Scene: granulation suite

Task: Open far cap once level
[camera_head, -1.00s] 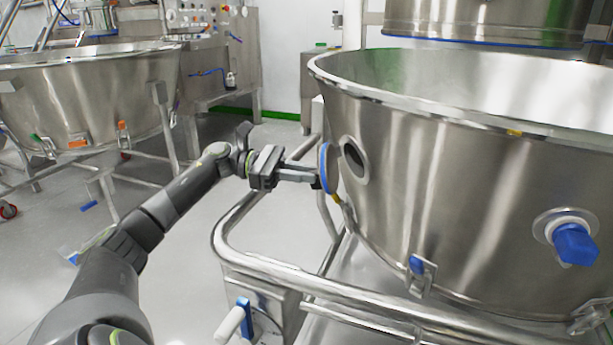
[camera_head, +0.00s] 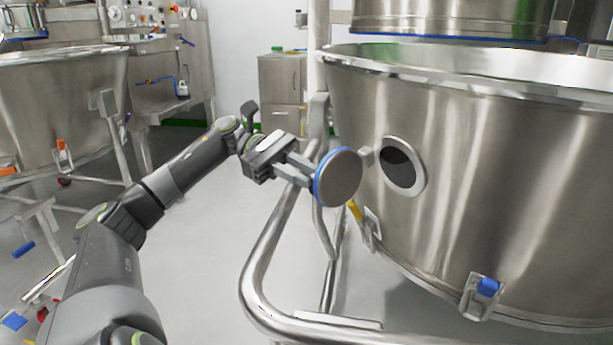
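The far cap (camera_head: 340,178) is a round grey disc with a blue rim. It stands swung open, its inner face turned towards me, to the left of the dark round port (camera_head: 403,166) in the steel vessel (camera_head: 450,170). A small grey piece shows between cap and port. My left gripper (camera_head: 308,172) reaches in from the left. Its fingers meet the cap's left edge and appear shut on it; the cap partly hides the fingertips. My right gripper is not in view.
A curved steel tube rail (camera_head: 262,270) runs below my gripper, in front of the vessel. A blue-topped clamp (camera_head: 485,290) sits on the vessel's lower edge. Another steel vessel (camera_head: 55,110) stands at the left.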

